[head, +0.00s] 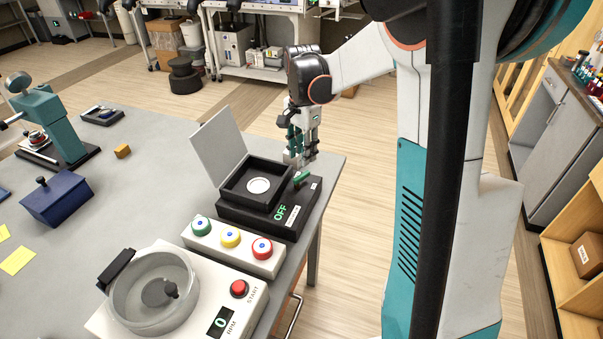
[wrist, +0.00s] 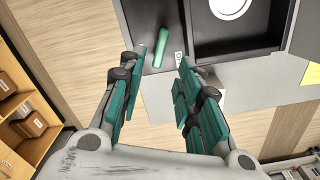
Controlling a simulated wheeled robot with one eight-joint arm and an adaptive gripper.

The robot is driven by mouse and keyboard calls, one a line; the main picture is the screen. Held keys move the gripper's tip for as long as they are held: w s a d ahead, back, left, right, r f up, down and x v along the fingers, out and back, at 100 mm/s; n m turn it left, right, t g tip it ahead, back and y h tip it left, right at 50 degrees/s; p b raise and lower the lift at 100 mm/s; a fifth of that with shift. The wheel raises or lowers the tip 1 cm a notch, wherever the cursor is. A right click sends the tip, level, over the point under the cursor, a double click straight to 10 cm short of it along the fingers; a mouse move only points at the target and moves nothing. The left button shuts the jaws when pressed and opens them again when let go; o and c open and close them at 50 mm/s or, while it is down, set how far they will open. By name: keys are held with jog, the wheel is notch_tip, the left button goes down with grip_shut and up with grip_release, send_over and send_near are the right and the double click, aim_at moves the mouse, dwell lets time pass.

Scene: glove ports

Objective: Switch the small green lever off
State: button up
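The small green lever (head: 301,178) sits on the right part of a black box (head: 262,221), beside a recessed well holding a white disc. My gripper (head: 300,158) is at the back right of the box, close to the lever. In the wrist view my gripper (wrist: 158,62) is open and empty, its two fingers apart. I cannot tell the exact height gap to the lever.
The box's grey lid (head: 219,146) stands open at the left of the well. A panel with green, yellow and red buttons (head: 231,244) and a centrifuge-like device (head: 155,290) stand in front. A blue box (head: 57,201) is farther left. The table edge lies just right of the black box.

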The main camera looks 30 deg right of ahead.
aim_at(302, 175)
notch_tip(302, 175, down, 7)
jog(key=shift+f+b, duration=0.2)
jog(key=shift+b, duration=0.65)
grip_shut()
